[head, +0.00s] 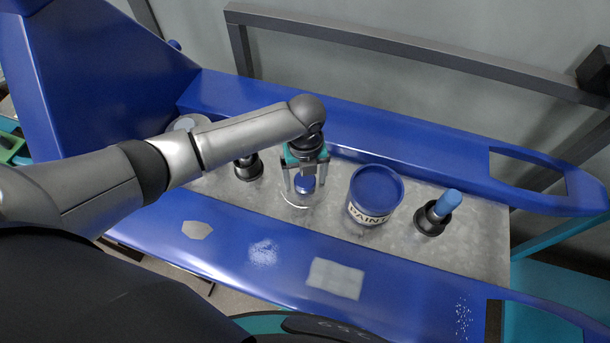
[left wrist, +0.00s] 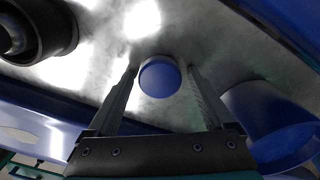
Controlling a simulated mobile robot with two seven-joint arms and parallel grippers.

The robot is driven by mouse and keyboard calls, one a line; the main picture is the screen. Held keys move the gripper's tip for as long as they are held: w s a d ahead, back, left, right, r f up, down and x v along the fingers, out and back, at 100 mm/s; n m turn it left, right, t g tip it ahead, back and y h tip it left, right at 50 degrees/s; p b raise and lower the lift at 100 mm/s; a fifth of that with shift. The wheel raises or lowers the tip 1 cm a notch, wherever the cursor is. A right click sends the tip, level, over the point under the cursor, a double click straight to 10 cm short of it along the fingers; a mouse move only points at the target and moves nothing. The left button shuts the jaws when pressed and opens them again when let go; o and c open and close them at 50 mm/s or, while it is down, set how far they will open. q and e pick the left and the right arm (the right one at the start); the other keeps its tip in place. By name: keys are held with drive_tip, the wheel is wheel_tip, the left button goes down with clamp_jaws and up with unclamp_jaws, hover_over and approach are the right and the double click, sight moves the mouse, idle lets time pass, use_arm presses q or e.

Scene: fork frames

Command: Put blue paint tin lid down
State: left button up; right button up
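My left gripper (head: 305,186) points down over the metal tray surface, with a finger on either side of a small round blue piece (head: 305,184). This looks like the knob of the blue paint tin lid; a pale curved rim shows below it. In the left wrist view the blue round piece (left wrist: 160,77) sits between the fingertips (left wrist: 161,71), with a narrow gap on each side. The gripper is open. The paint tin (head: 372,208), with a PAINT label and blue top, stands just right of the gripper; it also shows in the left wrist view (left wrist: 265,110). My right gripper is out of view.
A dark holder with a blue-topped piece (head: 438,213) stands right of the tin. Another dark holder (head: 247,168) is left of the gripper. Raised blue sides (head: 430,155) border the grey metal surface (head: 480,220). A grey disc (head: 186,123) lies partly behind my arm.

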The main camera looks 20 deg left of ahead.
sight(305, 180)
use_arm(q)
drive_tip(key=shift+o, duration=0.2)
wheel_tip(305, 180, up, 12)
drive_tip(key=p, duration=0.3)
drive_tip(key=shift+r, duration=0.15)
drive_tip(key=shift+s, duration=0.1)
idle(0.5)
